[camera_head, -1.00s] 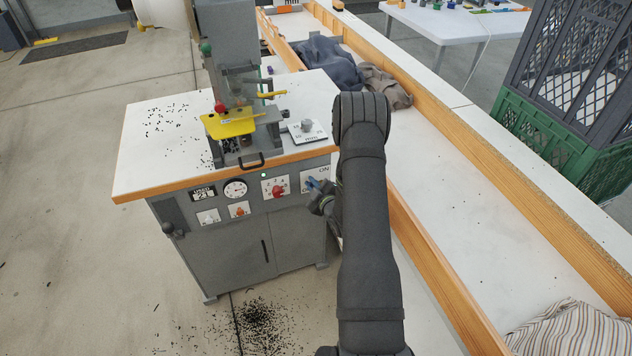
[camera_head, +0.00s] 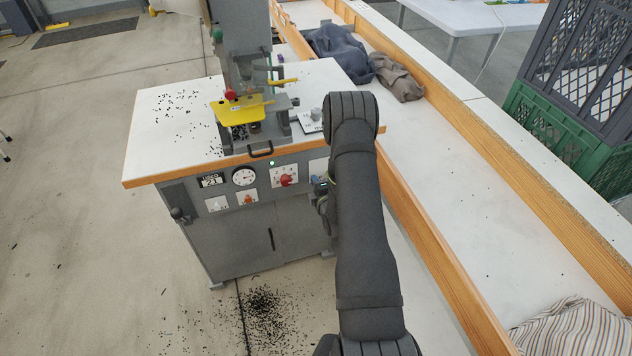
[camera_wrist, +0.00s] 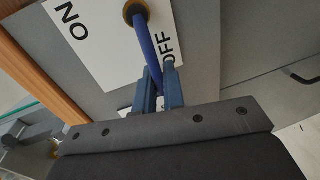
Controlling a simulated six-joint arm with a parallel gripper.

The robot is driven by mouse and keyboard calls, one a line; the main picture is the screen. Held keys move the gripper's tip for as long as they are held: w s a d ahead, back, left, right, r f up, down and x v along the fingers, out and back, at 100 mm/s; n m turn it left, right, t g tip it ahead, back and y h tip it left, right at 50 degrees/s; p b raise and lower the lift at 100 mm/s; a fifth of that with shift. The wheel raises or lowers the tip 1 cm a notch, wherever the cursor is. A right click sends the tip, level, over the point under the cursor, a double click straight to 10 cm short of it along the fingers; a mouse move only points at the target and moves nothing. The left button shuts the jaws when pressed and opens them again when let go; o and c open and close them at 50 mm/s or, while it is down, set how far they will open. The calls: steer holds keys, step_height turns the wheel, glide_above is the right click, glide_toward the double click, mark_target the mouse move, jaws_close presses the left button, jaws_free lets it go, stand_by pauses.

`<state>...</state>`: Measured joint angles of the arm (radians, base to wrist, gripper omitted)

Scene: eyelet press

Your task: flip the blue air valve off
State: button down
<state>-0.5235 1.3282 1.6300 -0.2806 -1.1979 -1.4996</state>
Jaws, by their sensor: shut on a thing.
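The blue air valve handle (camera_wrist: 146,42) hangs from a brass pivot (camera_wrist: 136,10) on a white plate (camera_wrist: 92,42) marked ON at left and OFF at right in the wrist view. The handle runs down the picture and lies close beside the word OFF. My gripper (camera_wrist: 160,76) is shut on the handle's free end, one blue-grey finger on each side. In the head view, my arm hides most of the valve and gripper; only a little blue shows beside the arm.
The press cabinet (camera_head: 240,240) carries a gauge (camera_head: 244,176), a red knob (camera_head: 286,178) and smaller switches left of the valve. Its worktop (camera_head: 165,125) overhangs above. A wooden rail (camera_head: 440,255) runs close to the right of my arm.

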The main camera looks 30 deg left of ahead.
steer(key=shift+f, duration=0.1)
stand_by(0.5)
steer(key=c, duration=1.6)
jaws_free()
steer(key=shift+c, duration=0.2)
steer(key=shift+d, duration=0.1)
steer(key=v, duration=1.7)
steer(key=shift+s, duration=0.15)
steer(key=x, duration=1.7)
